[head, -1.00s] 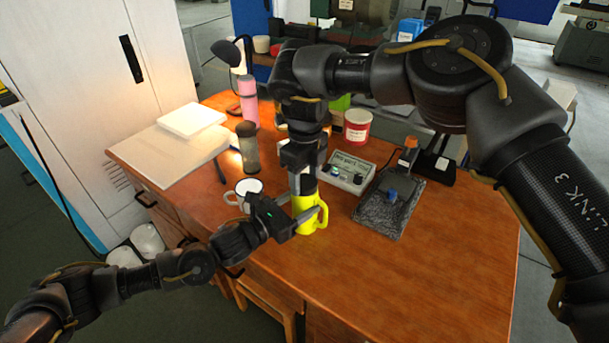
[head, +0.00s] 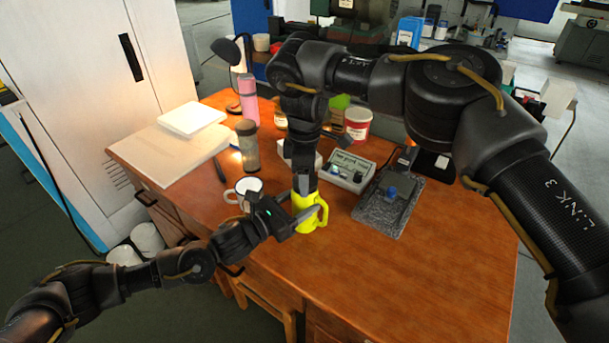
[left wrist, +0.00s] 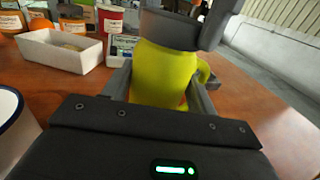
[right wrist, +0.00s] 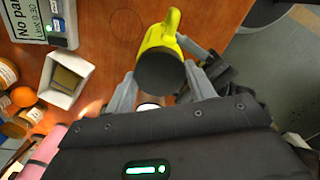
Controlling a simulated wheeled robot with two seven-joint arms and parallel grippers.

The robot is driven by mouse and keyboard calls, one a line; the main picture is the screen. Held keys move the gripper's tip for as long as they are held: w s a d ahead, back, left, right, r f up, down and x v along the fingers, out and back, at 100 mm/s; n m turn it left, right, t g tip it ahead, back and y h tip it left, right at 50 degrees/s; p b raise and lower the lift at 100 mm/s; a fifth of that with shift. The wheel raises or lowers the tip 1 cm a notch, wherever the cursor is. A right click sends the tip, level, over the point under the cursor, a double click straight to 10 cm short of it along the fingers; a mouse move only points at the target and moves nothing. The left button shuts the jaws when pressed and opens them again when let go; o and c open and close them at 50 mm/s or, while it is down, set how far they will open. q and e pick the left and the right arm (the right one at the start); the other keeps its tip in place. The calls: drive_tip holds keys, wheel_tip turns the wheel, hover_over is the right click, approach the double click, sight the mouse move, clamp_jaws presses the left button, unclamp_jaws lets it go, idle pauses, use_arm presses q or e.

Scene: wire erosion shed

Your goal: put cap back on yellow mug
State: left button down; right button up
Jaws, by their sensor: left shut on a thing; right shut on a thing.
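The yellow mug (head: 307,218) stands upright near the front of the wooden desk; its handle points right in the head view. My left gripper (head: 297,208) is shut around the mug's body, and the mug (left wrist: 160,78) also fills the space between its fingers in the left wrist view. My right gripper (head: 304,186) is straight above the mug, pointing down. It is shut on the dark round cap (right wrist: 160,72), which covers the mug's mouth in the right wrist view. The cap (left wrist: 172,28) shows at the mug's top; I cannot tell if it is fully seated.
A white enamel mug (head: 247,188) stands close to my left gripper. A dark bottle (head: 247,148), a pink bottle (head: 248,105), a white box (left wrist: 62,50), a control box (head: 348,172) and a grey slab (head: 372,217) stand around. The desk at front right is clear.

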drive_tip(key=m, duration=1.4)
drive_tip(key=shift+m, duration=0.4)
drive_tip(key=m, duration=0.4)
drive_tip(key=o, duration=1)
drive_tip(key=shift+r, duration=2.2)
